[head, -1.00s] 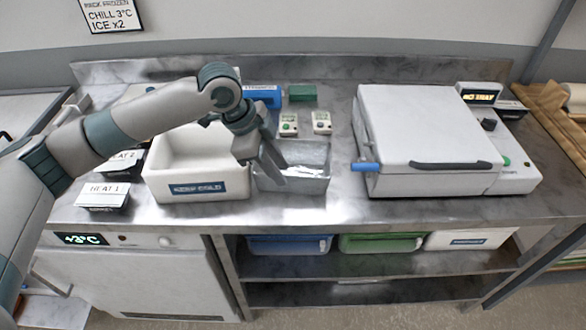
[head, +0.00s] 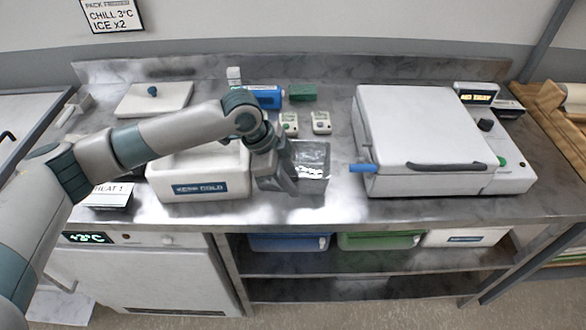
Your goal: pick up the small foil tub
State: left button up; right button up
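A grey metal bin (head: 316,182) stands on the steel counter right of the white box, with shiny silvery, foil-like pieces inside. I cannot make out a separate small foil tub. My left gripper (head: 279,187) points down at the left front of this bin and covers part of it. Its fingers are blurred against the bin, so I cannot tell whether they are open or hold anything. My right gripper is not in view.
A white box (head: 200,189) marked KEEP COLD stands left of the bin. A white lid (head: 172,101) lies behind it. A large white machine (head: 420,130) with a blue handle stands at right. Clear counter lies between bin and machine.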

pick_arm(q)
grip_shut()
jog(key=shift+r, duration=0.15)
